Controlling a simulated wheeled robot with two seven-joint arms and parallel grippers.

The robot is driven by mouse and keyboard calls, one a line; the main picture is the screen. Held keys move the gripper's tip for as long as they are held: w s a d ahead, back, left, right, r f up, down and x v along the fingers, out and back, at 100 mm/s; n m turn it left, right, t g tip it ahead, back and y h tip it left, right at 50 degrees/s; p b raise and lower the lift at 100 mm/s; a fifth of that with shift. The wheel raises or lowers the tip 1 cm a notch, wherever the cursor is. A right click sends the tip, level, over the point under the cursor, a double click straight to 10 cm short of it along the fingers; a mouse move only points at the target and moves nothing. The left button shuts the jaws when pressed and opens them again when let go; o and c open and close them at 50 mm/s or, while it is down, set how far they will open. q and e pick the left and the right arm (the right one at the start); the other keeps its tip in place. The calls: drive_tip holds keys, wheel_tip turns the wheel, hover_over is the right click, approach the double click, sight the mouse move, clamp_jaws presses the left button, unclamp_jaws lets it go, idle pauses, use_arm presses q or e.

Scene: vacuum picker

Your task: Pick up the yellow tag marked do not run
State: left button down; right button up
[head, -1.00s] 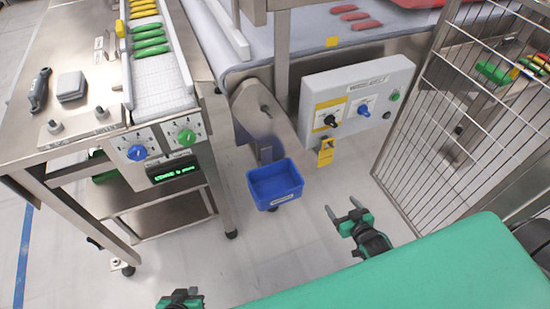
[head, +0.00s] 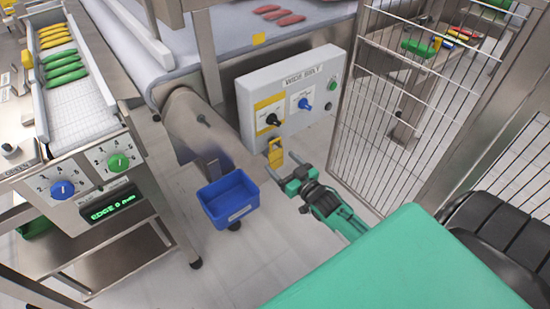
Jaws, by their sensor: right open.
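The yellow tag (head: 276,153) hangs below the grey control box (head: 290,90), under its black knob. Its lettering is too small to read. My right gripper (head: 286,170) is open and empty. Its fingers point toward the tag from just below and to the right, and I see no contact. The exact gap in depth is hard to judge. My left gripper is out of view.
A blue bin (head: 229,198) is below and left of the tag. A wire mesh fence (head: 400,110) stands to the right. A conveyor (head: 150,60) runs behind the control box. A steel bench with dials (head: 90,185) stands at the left.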

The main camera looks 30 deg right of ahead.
sight(277, 157)
drive_tip(key=w+b, duration=0.1)
drive_tip(key=w, duration=0.4)
drive_tip(key=shift+a+r, duration=0.1)
drive_tip(key=shift+w, duration=0.5)
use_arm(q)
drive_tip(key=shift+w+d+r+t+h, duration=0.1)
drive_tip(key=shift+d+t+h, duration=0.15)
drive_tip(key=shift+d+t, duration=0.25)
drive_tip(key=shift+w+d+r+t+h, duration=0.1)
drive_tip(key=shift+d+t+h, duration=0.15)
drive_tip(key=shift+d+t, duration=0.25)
use_arm(e)
drive_tip(key=shift+c, duration=0.5)
drive_tip(key=c, duration=0.9)
